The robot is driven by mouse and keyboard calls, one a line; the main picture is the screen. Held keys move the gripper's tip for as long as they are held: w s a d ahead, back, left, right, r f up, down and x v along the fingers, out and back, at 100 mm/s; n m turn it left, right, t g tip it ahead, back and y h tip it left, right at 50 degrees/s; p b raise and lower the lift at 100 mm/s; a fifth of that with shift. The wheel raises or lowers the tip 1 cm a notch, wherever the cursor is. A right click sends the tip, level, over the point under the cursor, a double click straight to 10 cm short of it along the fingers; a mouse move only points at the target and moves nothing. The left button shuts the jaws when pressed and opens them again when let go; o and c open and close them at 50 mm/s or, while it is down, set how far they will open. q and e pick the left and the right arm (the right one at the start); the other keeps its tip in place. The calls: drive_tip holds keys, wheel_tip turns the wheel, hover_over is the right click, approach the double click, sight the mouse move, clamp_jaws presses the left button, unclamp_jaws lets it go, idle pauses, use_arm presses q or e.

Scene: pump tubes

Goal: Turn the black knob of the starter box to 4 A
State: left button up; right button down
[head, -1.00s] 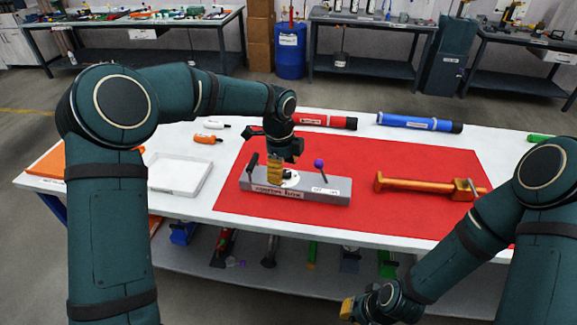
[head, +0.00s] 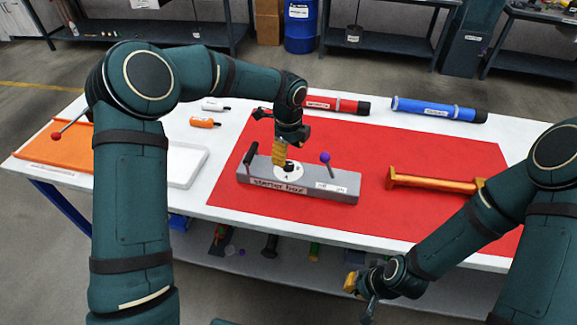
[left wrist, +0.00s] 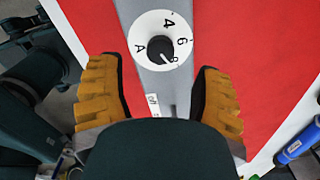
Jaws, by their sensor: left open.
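The grey starter box (head: 335,186) lies on the red mat. Its white dial (head: 287,174) shows beside my left gripper (head: 280,158), which hovers above it. In the left wrist view, the dial (left wrist: 144,30) is marked A, 4, 6 and 8. The black knob (left wrist: 160,49) sits at its centre, with its pale pointer mark towards 8. My left gripper (left wrist: 160,95) is open and empty, its yellow fingers wide apart on either side of the box and apart from the knob. My right gripper (head: 358,288) hangs in front of the table; its opening is unclear.
The box carries a black lever (head: 250,152) and a purple-balled lever (head: 326,160). An orange bar-like part (head: 430,181) lies to the right on the red mat (head: 420,145). Red (head: 335,105) and blue (head: 437,110) tubes lie behind. A white tray (head: 196,172) is left.

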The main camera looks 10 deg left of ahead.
sight(288, 164)
use_arm(q)
drive_tip(key=shift+f+b, duration=0.4)
drive_tip(key=shift+f, duration=2.2)
clamp_jaws()
